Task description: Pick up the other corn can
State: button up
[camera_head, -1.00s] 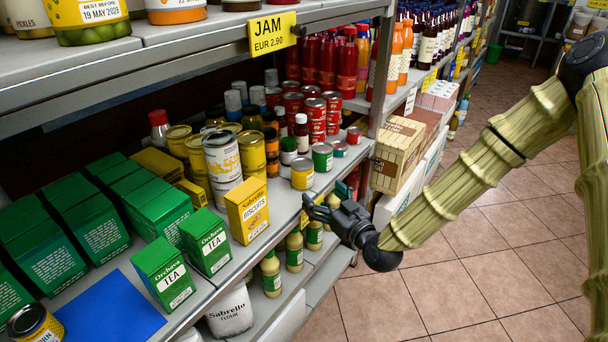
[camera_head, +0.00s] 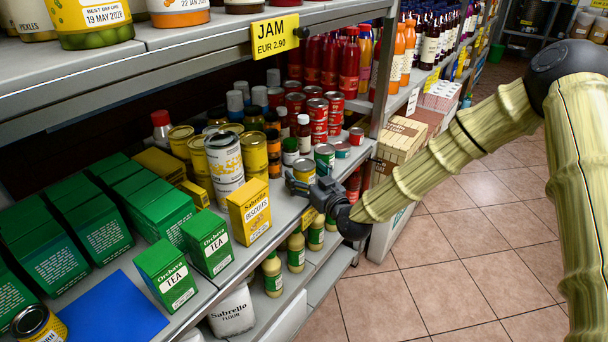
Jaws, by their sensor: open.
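A small yellow can with a silver lid (camera_head: 304,168) stands near the front edge of the shelf; its label is too small to read, so I cannot tell for sure that it is corn. My gripper (camera_head: 300,184) is open right at this can, with its fingers at the can's lower front. The fingers hide part of the can, and I cannot tell whether they touch it.
A yellow biscuits box (camera_head: 249,211) stands left of my gripper. A green-labelled can (camera_head: 325,158) stands close on the right of the yellow can, with bottles and red cans behind. Green tea boxes (camera_head: 207,243) fill the left. The upper shelf (camera_head: 200,62) overhangs.

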jog(key=shift+w+a, duration=0.2)
jog(key=shift+w, duration=0.15)
jog(key=c, duration=1.2)
jog(key=shift+c, duration=0.4)
jog(key=shift+r, duration=0.15)
